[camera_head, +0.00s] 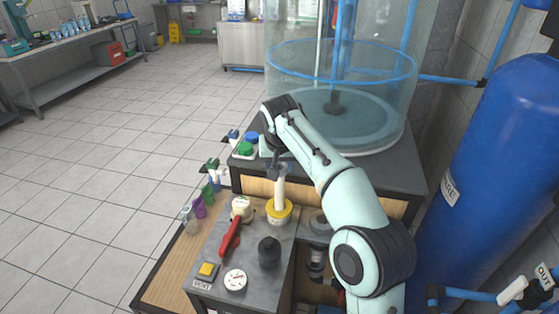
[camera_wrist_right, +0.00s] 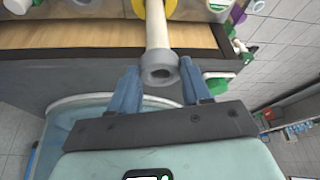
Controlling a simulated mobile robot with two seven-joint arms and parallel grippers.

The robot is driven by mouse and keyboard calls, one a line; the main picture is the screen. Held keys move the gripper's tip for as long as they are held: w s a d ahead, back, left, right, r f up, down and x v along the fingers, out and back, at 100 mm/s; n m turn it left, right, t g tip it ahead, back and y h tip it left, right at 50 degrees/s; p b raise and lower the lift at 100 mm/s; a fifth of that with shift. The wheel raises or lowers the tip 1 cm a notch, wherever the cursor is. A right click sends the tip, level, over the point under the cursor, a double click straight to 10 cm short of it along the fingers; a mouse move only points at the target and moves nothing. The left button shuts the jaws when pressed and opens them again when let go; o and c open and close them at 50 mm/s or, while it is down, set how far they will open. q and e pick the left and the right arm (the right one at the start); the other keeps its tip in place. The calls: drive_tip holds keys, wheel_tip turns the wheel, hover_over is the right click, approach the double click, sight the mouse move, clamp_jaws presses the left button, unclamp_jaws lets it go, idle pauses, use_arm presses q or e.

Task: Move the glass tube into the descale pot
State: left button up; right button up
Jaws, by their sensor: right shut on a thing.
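A pale tube with a grey end collar (camera_head: 280,191) stands roughly upright in the head view; I take it for the glass tube. Its lower end is at a yellow-rimmed round piece (camera_head: 280,218) on the grey bench top; I cannot tell how deep it sits there. My right gripper (camera_head: 277,168) is shut on the tube's upper end from above. In the right wrist view the grey collar (camera_wrist_right: 160,69) lies between my two blue fingers (camera_wrist_right: 160,84). No pot is clearly labelled as the descale pot. My left gripper is not in view.
The bench top holds a red-handled lever (camera_head: 229,236), a black knob (camera_head: 269,253), a gauge (camera_head: 235,280), a yellow button (camera_head: 207,270) and a cream jar (camera_head: 241,208). Small bottles (camera_head: 199,207) stand along its left. A clear tank (camera_head: 345,100) rises behind; a blue cylinder (camera_head: 505,180) stands right.

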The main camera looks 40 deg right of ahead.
sight(280, 193)
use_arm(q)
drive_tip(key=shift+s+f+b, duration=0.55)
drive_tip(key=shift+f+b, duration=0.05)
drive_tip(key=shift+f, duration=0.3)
use_arm(e)
drive_tip(key=shift+f, duration=1.45)
drive_tip(key=shift+f+b, duration=1)
drive_tip(key=shift+f, duration=0.65)
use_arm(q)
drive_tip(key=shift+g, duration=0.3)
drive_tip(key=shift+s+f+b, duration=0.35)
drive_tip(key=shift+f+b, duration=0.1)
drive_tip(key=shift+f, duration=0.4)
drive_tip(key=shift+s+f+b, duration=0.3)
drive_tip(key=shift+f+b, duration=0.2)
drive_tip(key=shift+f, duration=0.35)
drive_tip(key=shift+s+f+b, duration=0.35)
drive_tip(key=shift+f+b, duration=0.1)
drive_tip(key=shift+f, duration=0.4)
use_arm(e)
drive_tip(key=shift+f, duration=2.15)
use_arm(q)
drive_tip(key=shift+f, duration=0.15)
use_arm(e)
drive_tip(key=shift+f, duration=0.25)
